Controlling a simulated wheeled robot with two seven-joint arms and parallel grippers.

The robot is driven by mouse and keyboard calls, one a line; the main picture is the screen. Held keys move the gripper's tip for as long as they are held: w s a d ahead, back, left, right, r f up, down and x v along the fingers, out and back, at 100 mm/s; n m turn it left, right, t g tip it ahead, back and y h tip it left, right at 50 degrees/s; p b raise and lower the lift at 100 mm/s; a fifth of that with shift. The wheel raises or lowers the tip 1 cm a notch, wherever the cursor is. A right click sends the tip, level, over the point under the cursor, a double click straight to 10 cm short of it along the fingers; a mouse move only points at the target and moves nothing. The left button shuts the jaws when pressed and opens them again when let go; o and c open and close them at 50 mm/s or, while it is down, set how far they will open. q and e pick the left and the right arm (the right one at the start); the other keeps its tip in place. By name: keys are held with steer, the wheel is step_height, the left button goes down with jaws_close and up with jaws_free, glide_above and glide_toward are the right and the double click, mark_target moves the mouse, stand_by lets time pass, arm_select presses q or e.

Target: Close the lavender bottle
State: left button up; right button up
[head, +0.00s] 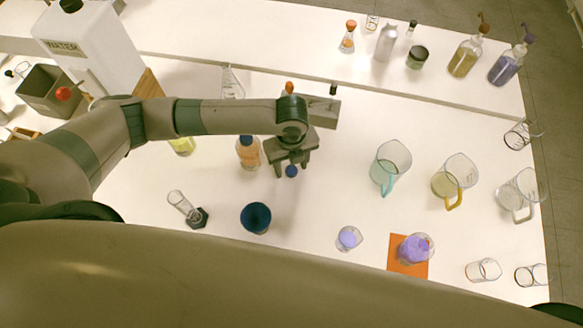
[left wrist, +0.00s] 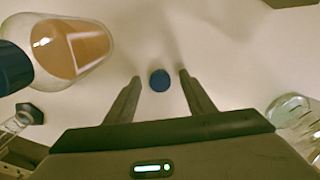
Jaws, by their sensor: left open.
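My left gripper (head: 292,170) is open above the white table. A small round dark blue cap (head: 291,171) shows between its fingertips; in the left wrist view the gripper (left wrist: 160,78) has the cap (left wrist: 159,81) between its fingers, with gaps at both sides. Which vessel is the lavender bottle is not clear. A small clear vessel with lavender liquid (head: 348,239) stands right of and nearer than the gripper. A beaker with purple contents (head: 416,248) is on an orange mat (head: 408,267). A purple pump bottle (head: 506,66) stands on the back shelf. My right gripper is out of view.
A bottle with orange liquid (head: 248,153) is close left of the gripper, also in the left wrist view (left wrist: 75,50). A dark blue cup (head: 255,218) stands nearer. Glass jugs (head: 391,165) (head: 455,180) stand to the right. Table between is clear.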

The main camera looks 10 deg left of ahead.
mark_target(292, 169)
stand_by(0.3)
arm_select(q)
steer(key=c, duration=1.1)
steer(key=shift+c, duration=0.4)
steer(key=shift+r+b, duration=0.4)
steer(key=shift+r, duration=0.4)
step_height(292, 169, up, 2)
steer(key=shift+d+r+b, duration=0.1)
steer(key=shift+r+b, duration=0.15)
steer(key=shift+b, duration=0.3)
steer(key=s+d+r, duration=0.2)
steer(key=d, duration=0.1)
steer(key=s+d+r+b, duration=0.1)
steer(key=s+d+r, duration=0.1)
steer(key=d, duration=0.1)
steer(key=s+d+r+b, duration=0.1)
steer(key=s+d+r, duration=0.2)
steer(key=shift+s, duration=0.1)
